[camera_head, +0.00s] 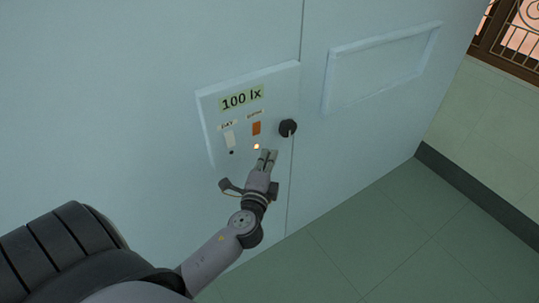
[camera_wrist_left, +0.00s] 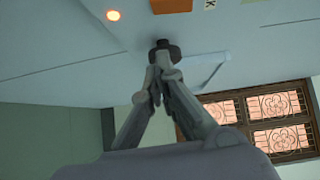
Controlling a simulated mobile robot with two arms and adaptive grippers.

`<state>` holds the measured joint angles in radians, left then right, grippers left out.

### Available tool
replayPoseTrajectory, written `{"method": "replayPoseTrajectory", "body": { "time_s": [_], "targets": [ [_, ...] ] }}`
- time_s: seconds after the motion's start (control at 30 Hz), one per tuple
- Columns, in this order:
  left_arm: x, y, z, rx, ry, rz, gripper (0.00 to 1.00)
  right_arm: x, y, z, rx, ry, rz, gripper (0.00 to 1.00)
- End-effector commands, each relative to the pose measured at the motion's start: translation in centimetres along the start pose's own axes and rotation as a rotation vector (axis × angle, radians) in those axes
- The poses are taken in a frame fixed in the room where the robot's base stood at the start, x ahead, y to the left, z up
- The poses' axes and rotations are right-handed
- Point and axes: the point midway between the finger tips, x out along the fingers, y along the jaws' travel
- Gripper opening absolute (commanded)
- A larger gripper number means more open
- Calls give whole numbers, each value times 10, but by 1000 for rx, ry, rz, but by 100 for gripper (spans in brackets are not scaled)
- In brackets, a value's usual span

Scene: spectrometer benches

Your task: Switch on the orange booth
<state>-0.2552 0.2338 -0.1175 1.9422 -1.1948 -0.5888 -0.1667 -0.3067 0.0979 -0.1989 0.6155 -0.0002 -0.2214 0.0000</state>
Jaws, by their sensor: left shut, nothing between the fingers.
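The lamp (camera_wrist_left: 113,15) and the switch's edge (camera_wrist_left: 172,5) also show at the top of the left wrist view. Left of them is a white switch (camera_head: 229,138) marked DAY with a dark lamp (camera_head: 231,153) below. My left gripper (camera_head: 267,156) is shut and empty, just below and right of the lit lamp. Its fingertips (camera_wrist_left: 160,78) meet in the left wrist view. I cannot tell whether they touch the panel. My right gripper is not in view.
A display (camera_head: 242,97) on the panel reads 100 lx. A black knob (camera_head: 288,128) sits at the panel's right edge, close to my left gripper. A blank raised frame (camera_head: 328,86) is farther right. The green tiled floor (camera_head: 390,235) is clear.

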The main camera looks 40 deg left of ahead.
Motion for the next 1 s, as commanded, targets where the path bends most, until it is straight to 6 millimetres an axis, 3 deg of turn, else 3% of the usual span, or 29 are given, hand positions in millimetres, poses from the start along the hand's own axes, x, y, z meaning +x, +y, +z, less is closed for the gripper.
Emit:
{"method": "replayPoseTrajectory", "body": {
  "time_s": [0.43, 0.6, 1.0],
  "targets": [
    [-68, 12, 1, -1, -2, 2, 0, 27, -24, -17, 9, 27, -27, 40],
    [-78, 11, 1, 0, -1, 0, 0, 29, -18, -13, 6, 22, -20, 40],
    [-78, 10, 1, 0, -1, 0, 0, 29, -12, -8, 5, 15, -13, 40]
  ]
}}
